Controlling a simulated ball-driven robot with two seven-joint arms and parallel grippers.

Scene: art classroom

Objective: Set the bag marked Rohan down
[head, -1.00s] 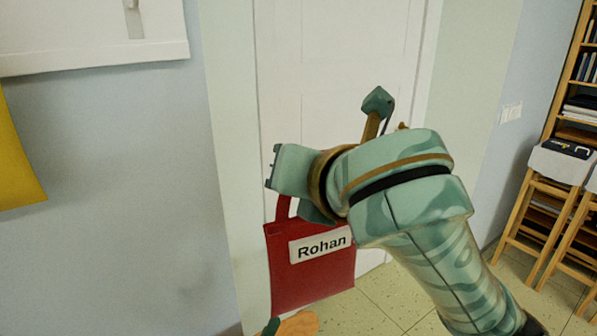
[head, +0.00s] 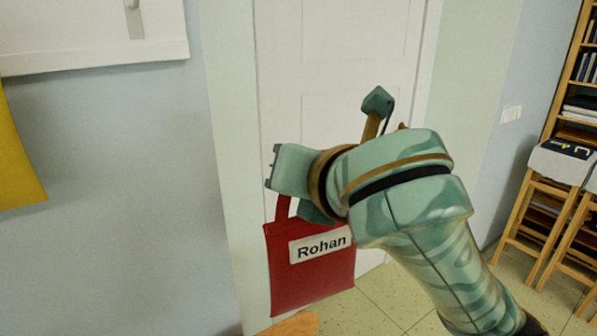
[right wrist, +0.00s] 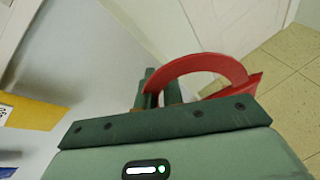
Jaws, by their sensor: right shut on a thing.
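The red bag marked Rohan (head: 312,277) hangs upright by its handle from my right gripper (head: 290,200) in the head view, in front of the white door. Its white label with black lettering faces me. My right gripper is shut on the handle; its fingers are largely hidden by the gripper body and wrist. In the right wrist view the red handle (right wrist: 210,64) arches up beside the fingers of my right gripper (right wrist: 160,90), and little of the bag body shows. My left gripper is not in view.
A white door (head: 325,65) stands right behind the bag, with a pale blue wall (head: 130,200) to its left. Tiled floor (head: 372,305) shows below. Wooden stools (head: 545,215) and a bookshelf (head: 577,80) stand at the right.

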